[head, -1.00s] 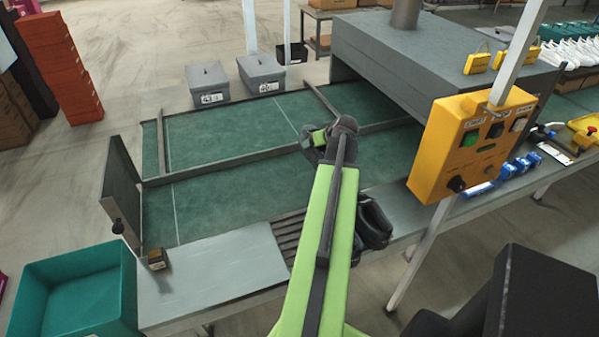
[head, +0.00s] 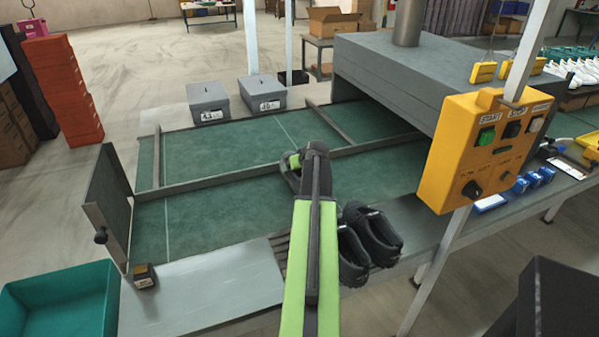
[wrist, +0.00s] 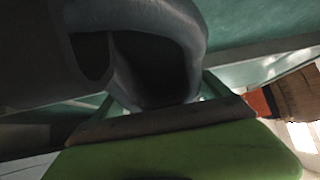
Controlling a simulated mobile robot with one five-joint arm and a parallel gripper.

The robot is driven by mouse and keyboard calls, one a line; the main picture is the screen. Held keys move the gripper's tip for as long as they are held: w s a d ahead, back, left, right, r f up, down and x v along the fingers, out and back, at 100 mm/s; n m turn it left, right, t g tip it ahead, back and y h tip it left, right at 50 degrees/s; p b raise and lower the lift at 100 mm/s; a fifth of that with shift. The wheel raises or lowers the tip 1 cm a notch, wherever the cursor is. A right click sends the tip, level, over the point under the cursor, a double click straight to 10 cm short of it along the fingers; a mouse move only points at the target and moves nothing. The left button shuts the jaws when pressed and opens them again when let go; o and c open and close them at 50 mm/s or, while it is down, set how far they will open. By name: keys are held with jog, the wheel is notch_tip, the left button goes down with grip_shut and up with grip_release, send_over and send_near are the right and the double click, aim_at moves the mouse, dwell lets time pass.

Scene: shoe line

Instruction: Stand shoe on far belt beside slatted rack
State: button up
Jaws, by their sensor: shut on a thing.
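My gripper (head: 292,163) is shut on a dark shoe (head: 289,181), mostly hidden by my arm in the head view. In the wrist view the shoe (wrist: 165,40) fills the top, its dark opening facing the camera. In the head view the gripper and shoe appear over the green belts, near the divider rail; I cannot tell their height. The far belt (head: 215,150) lies behind the rail, with bare surface at left. The slatted rack (head: 281,243) shows only a few slats beside my arm. Black shoes (head: 370,240) stand together right of my arm.
The near belt (head: 215,215) is bare at left. A long rail (head: 225,178) divides the belts. Grey boxes (head: 208,103) stand behind the far belt. A grey tunnel housing (head: 400,60) and a yellow control box (head: 485,150) are at right. A teal bin (head: 85,310) is at front left.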

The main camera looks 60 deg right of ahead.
jog(key=shift+r, duration=0.1)
jog(key=shift+f+b, duration=0.35)
jog(key=shift+f, duration=0.2)
jog(key=o, duration=1.8)
jog(key=shift+r, duration=0.1)
jog(key=shift+r+p, duration=0.5)
jog(key=shift+p, duration=0.1)
jog(key=p+v, duration=0.8)
jog(key=v, duration=0.4)
jog(key=shift+a+f, duration=0.1)
